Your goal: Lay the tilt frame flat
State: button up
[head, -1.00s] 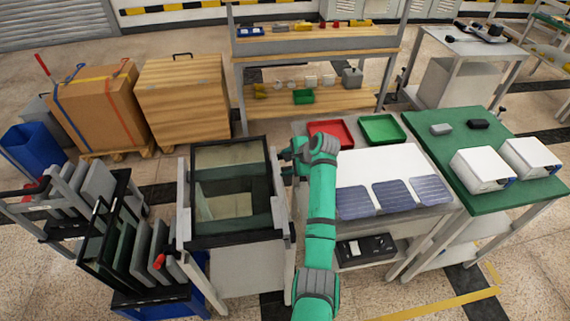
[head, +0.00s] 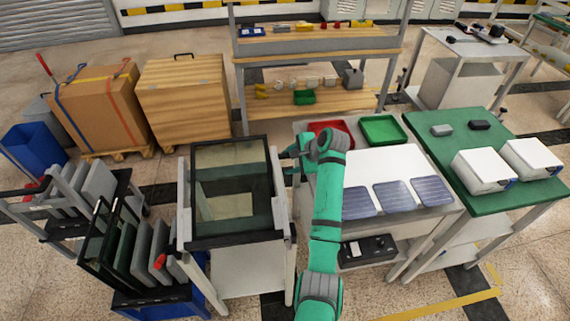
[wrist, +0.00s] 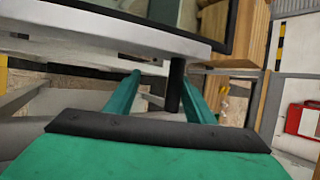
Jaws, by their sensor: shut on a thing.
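The tilt frame (head: 236,239) is a black rectangular frame with a glassy panel, on a light grey stand left of my arm in the head view. How far it is tilted is hard to tell. My gripper (head: 293,160) is at the right side of the frame. In the wrist view, my gripper (wrist: 163,75) has its two green fingers around a dark upright bar (wrist: 175,88), which looks like the frame's handle. It is shut on this bar. The contact is partly hidden in the head view by my wrist.
A white-topped table (head: 380,164) with dark panels, a red tray (head: 335,126) and a green tray (head: 383,129) stands close on the right. A rack of panels (head: 140,250) stands close on the left.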

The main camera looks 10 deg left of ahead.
jog(key=v, duration=0.5)
jog(key=shift+d, duration=0.45)
jog(key=shift+o, duration=0.3)
jog(key=shift+s+d+r, duration=0.3)
jog(key=shift+w+d, duration=0.1)
jog(key=shift+r, duration=0.2)
jog(key=shift+c, duration=0.3)
jog(key=d+r, duration=0.4)
jog(key=r, duration=0.7)
jog(key=shift+d+r, duration=0.25)
jog(key=shift+d, duration=0.1)
